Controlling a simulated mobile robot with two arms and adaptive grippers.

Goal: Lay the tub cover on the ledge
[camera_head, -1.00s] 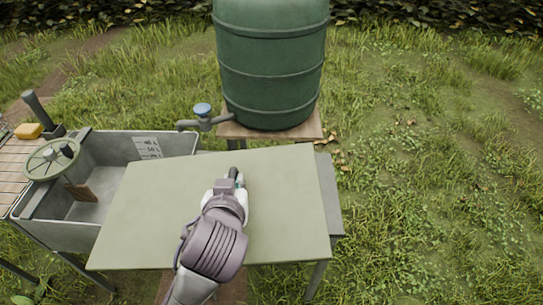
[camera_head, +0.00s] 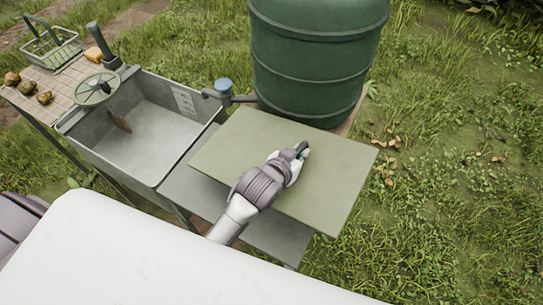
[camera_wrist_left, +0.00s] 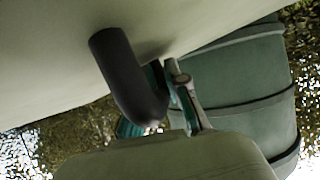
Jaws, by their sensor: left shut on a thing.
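The tub cover (camera_head: 235,150) is a flat olive-green board over the right part of the grey ledge (camera_head: 195,185). Bare ledge shows to its left and below its front edge. The cover reaches past the ledge on the right; whether it touches the ledge I cannot tell. My left gripper (camera_head: 302,152) is shut on the cover's handle, above the board. The tub (camera_head: 62,128) is grey metal and uncovered. My right gripper is not in view.
A green barrel (camera_head: 315,65) stands behind the cover, with a blue-topped tap (camera_head: 224,87) on its left. A green wheel (camera_head: 95,90) is over the tub's left side. A slatted table (camera_head: 62,82) at left holds a green basket (camera_head: 52,47) and several fruits.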

